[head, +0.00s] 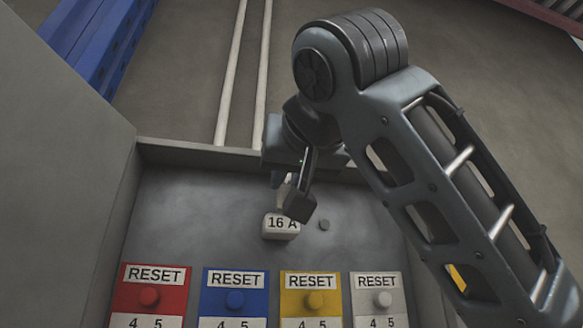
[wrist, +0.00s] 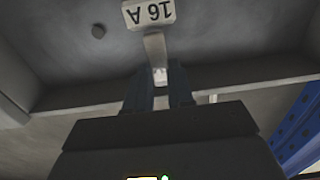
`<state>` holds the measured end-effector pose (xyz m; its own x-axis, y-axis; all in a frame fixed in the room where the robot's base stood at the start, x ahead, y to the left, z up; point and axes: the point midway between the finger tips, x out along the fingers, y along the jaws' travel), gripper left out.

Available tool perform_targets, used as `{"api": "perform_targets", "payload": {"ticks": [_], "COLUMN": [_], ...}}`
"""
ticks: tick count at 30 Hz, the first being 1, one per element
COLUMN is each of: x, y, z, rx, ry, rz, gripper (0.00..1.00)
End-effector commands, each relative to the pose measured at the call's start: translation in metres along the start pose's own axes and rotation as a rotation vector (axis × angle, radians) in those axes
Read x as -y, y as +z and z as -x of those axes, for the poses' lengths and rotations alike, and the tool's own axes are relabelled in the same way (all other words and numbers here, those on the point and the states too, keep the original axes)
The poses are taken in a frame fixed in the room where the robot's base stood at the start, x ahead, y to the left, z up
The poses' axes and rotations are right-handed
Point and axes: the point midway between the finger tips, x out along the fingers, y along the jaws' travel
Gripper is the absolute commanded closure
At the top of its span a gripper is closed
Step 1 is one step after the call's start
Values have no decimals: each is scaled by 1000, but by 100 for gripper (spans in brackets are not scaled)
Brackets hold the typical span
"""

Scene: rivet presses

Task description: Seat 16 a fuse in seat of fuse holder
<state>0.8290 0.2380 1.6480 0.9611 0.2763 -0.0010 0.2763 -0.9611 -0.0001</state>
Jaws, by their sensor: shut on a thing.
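A white block marked "16 A" (head: 281,227) sits low on the grey panel inside the box, above the coloured reset plates. It also shows, upside down, at the top of the wrist view (wrist: 149,12). My gripper (head: 286,188) is just above and behind it. In the wrist view, my gripper's two dark fingers (wrist: 160,82) are shut on a pale, narrow piece, the fuse (wrist: 155,48), which reaches up to the block. I cannot tell whether the two are one piece or only touch. The seat itself is hidden.
A small grey round stud (head: 324,225) stands right of the block. Red (head: 150,297), blue (head: 235,300), yellow (head: 314,301) and white (head: 382,299) reset plates line the front. The box's rear wall (head: 200,155) rises close behind my gripper.

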Motion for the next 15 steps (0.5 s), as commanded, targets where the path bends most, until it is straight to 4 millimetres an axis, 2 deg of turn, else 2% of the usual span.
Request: {"api": "perform_targets", "payload": {"ticks": [15], "x": [0], "y": [4], "z": [-27], "rx": [0], "ry": [-1], "rz": [-1], "gripper": [100]}}
